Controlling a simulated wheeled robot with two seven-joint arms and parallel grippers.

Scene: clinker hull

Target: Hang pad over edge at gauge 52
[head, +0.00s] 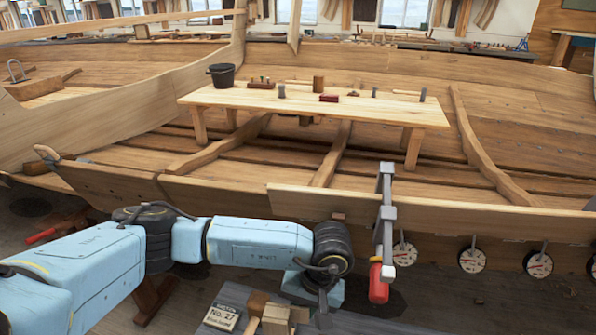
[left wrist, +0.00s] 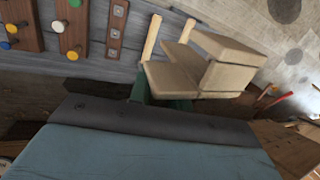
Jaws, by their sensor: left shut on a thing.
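My left arm reaches in from the left in the head view. Its gripper (head: 320,308) is low in front of the hull, below the top plank edge (head: 330,200). The piece seems to show in the head view (head: 275,318), left of the gripper. Round white gauges (head: 472,260) hang below the edge; their numbers are not legible. My right gripper is not in view.
A grey clamp (head: 387,215) with a red handle (head: 378,282) grips the edge right of my gripper. A "No. 27" card (head: 222,317) lies on the grey bench below. Boards with coloured pegs (left wrist: 60,25) show in the wrist view. A plank table (head: 310,103) stands inside the hull.

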